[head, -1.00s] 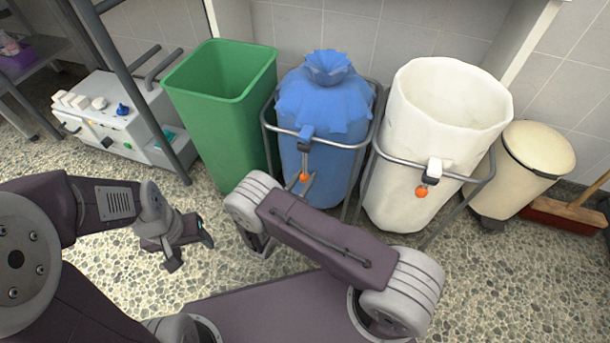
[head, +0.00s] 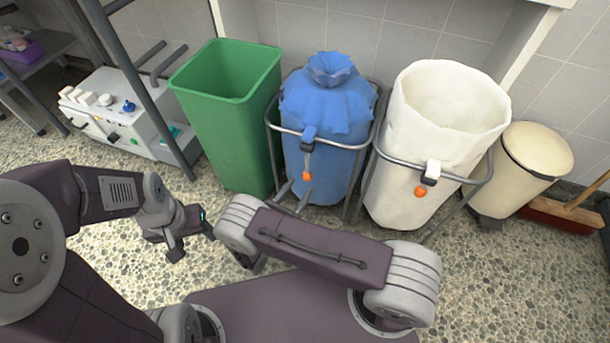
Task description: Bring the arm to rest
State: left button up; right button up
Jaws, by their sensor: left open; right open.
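My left gripper (head: 193,239) hangs open and empty over the pebbled floor, in front of the green bin. My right arm crosses the lower middle of the view. Nothing shows between the fingertips.
A tied blue bag (head: 325,105) and an open white bag (head: 437,150) stand in metal frames. A green bin (head: 228,125) is left of them, a cream pedal bin (head: 530,165) and broom (head: 560,212) right. A white machine (head: 115,115) stands at left.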

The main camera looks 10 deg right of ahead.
jog(key=v, duration=0.3)
jog(key=shift+s+p, duration=0.1)
jog(key=shift+p, duration=0.2)
jog(key=s+d+r+m+g+y+p, duration=0.4)
jog(key=s+d+r+m+g, duration=0.2)
jog(key=r+m+g, duration=0.3)
jog(key=s+d+r+m+g+y+p, duration=0.3)
jog(key=s+d+r+m+g, duration=0.3)
jog(key=m, duration=0.4)
notch_tip(320, 180, up, 47)
jog(key=a+m+t+y+p, duration=0.2)
jog(key=m+y+p, duration=0.3)
jog(key=p, duration=3.6)
jog(key=m+t, duration=0.1)
jog(key=m, duration=0.2)
jog(key=shift+m, duration=0.3)
